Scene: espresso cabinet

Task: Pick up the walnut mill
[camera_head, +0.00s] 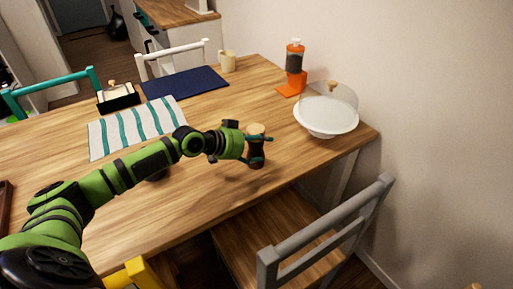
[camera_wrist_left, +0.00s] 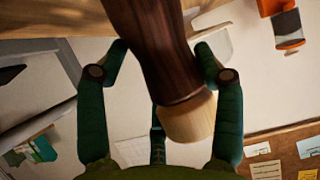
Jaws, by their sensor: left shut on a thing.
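The walnut mill (camera_head: 257,155) has a dark brown body and a pale wooden top. My left gripper (camera_head: 262,150) is shut on it, with a teal finger on either side of the body. The mill is roughly upright and seems held a little above the table, near the front edge. My right gripper is not in view.
A domed white cake stand (camera_head: 322,130) and an orange bottle-like dispenser (camera_head: 294,70) stand right. A striped cloth (camera_head: 135,127), navy mat (camera_head: 185,83), black holder (camera_head: 118,99) and cream mug (camera_head: 228,62) lie further back. A grey chair (camera_head: 320,245) stands at the front.

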